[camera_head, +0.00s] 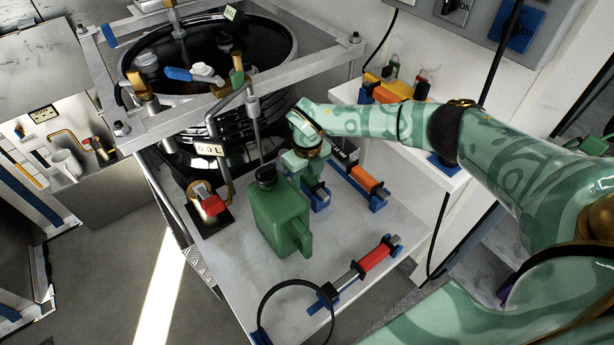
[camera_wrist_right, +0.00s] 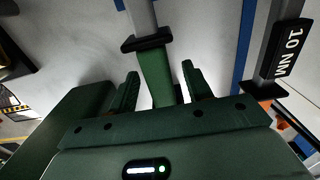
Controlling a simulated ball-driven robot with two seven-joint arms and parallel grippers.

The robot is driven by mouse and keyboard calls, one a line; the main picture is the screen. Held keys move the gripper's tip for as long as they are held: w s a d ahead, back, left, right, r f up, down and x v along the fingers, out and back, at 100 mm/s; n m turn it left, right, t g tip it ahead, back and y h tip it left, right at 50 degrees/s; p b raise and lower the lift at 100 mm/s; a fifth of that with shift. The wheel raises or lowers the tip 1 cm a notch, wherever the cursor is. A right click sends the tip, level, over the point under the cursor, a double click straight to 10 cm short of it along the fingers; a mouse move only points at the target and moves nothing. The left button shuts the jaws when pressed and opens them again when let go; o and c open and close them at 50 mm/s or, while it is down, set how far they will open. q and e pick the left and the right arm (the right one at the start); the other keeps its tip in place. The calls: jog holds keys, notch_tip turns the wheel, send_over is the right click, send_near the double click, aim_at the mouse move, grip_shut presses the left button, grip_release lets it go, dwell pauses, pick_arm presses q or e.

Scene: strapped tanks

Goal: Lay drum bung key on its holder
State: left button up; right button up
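A green-handled tool, apparently the drum bung key, shows in the right wrist view (camera_wrist_right: 158,78), with a black collar and a grey shaft. In the head view my right gripper (camera_head: 312,177) is low over the bench at a blue holder (camera_head: 320,201), and mostly hides the tool. In the right wrist view its fingers (camera_wrist_right: 162,88) stand apart on either side of the green handle, with narrow gaps showing. A blue part by the shaft shows at that view's top edge; I cannot tell how the tool is seated. My left gripper is out of view.
A green jug (camera_head: 280,217) stands close left of my gripper. An orange-handled tool (camera_head: 369,181) and a red-handled tool (camera_head: 375,257) lie on blue holders. A black hoop (camera_head: 264,303) is at the front edge. A strapped black tank (camera_head: 190,120) stands behind.

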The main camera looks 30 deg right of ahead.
notch_tip(320, 180, up, 16)
jog(key=p, duration=0.4)
jog(key=shift+r+p, duration=0.15)
jog(key=shift+p, duration=0.15)
dwell(0.4)
